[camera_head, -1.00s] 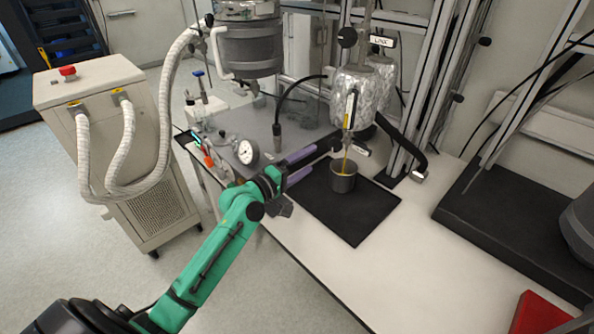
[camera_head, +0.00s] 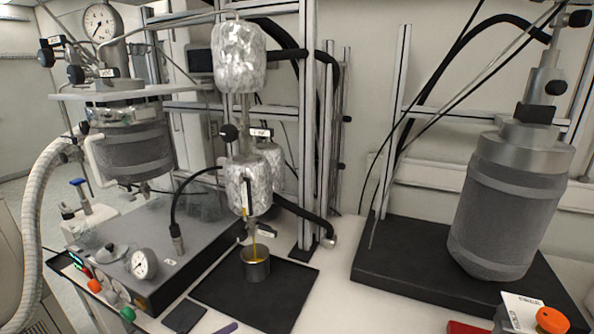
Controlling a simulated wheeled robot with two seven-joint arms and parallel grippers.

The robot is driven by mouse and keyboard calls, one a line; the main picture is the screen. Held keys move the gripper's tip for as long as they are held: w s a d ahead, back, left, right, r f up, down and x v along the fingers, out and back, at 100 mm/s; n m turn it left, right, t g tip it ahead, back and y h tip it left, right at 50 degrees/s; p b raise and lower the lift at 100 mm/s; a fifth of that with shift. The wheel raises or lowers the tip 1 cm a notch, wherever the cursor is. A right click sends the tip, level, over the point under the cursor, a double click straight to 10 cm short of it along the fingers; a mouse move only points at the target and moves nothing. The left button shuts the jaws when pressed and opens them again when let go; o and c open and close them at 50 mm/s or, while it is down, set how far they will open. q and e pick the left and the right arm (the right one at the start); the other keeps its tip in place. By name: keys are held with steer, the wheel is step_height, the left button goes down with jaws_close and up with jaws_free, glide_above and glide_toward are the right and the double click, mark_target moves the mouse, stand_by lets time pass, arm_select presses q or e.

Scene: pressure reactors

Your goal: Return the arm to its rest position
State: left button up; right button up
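Only a purple sliver, which looks like a fingertip of my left gripper (camera_head: 228,328), shows at the bottom edge. It is in front of the black mat and apart from the metal beaker. The rest of that gripper and its arm are out of view, so its opening is hidden. My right arm and gripper are not in view. The metal beaker (camera_head: 256,264) stands upright on the black mat (camera_head: 220,290). A thin yellow stream (camera_head: 253,246) runs down into it from below the foil-wrapped vessel (camera_head: 248,190).
A reactor with a pressure gauge (camera_head: 100,22) stands at the left above a grey base plate (camera_head: 145,240). A large grey reactor (camera_head: 508,205) stands on a black base (camera_head: 400,262). White bench (camera_head: 370,315) is free between.

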arm_select(q)
steer(key=s+a+f+m+g+y, duration=0.2)
steer(key=s+f+m+g+y, duration=0.15)
steer(key=s, duration=0.45)
steer(key=s+a+f+m+g+y, duration=0.1)
steer(key=s+f+m+g+y, duration=0.2)
steer(key=s, duration=0.5)
steer(key=s+f+g+h, duration=0.1)
steer(key=s+f, duration=0.1)
steer(key=f, duration=1.1)
steer(key=s+f+g, duration=0.1)
steer(key=s+f, duration=0.1)
steer(key=f, duration=1.1)
steer(key=s+a+f+g, duration=0.1)
steer(key=s+a+f, duration=0.2)
steer(key=s+f, duration=0.9)
steer(key=s, duration=0.4)
steer(key=shift+a, duration=0.2)
